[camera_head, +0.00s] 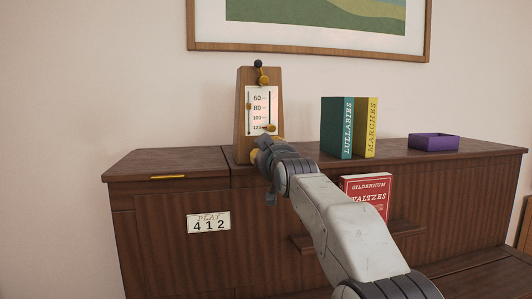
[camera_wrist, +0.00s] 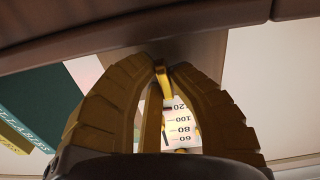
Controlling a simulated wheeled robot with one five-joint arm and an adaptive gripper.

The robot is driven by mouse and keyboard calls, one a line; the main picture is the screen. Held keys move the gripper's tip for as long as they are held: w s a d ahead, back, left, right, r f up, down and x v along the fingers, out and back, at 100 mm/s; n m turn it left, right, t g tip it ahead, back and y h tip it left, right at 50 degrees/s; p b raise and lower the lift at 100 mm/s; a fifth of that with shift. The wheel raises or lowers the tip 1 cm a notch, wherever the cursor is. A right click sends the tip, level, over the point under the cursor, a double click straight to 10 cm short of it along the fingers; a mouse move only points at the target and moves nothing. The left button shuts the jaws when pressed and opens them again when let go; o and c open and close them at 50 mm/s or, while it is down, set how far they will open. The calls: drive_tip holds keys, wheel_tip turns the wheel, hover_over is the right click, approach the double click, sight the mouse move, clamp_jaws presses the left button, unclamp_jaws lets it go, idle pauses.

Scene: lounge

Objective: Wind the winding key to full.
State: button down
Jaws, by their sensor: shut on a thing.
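A wooden metronome (camera_head: 241,128) stands on the cabinet top, with a white dial (camera_head: 257,108) marked 60 to 120. In the wrist view the dial (camera_wrist: 181,120) appears upside down behind my fingers. My gripper (camera_head: 264,146) is at the front of the metronome's lower part. In the wrist view my gripper's fingertips (camera_wrist: 161,68) close around a thin brass piece, which looks like the winding key (camera_wrist: 166,82). In the head view my fingers hide the key, and its turn cannot be read. A brass knob (camera_head: 271,128) sits low on the dial's right side.
A green book (camera_head: 336,128) and a yellow book (camera_head: 365,127) stand right of the metronome, with a purple tray (camera_head: 433,143) farther right. A red book (camera_head: 365,194) is on a lower ledge behind my arm.

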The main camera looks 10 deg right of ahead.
drive_tip(key=c, duration=1.5)
unclamp_jaws()
drive_tip(key=shift+a, duration=0.1)
drive_tip(key=shift+o, duration=0.2)
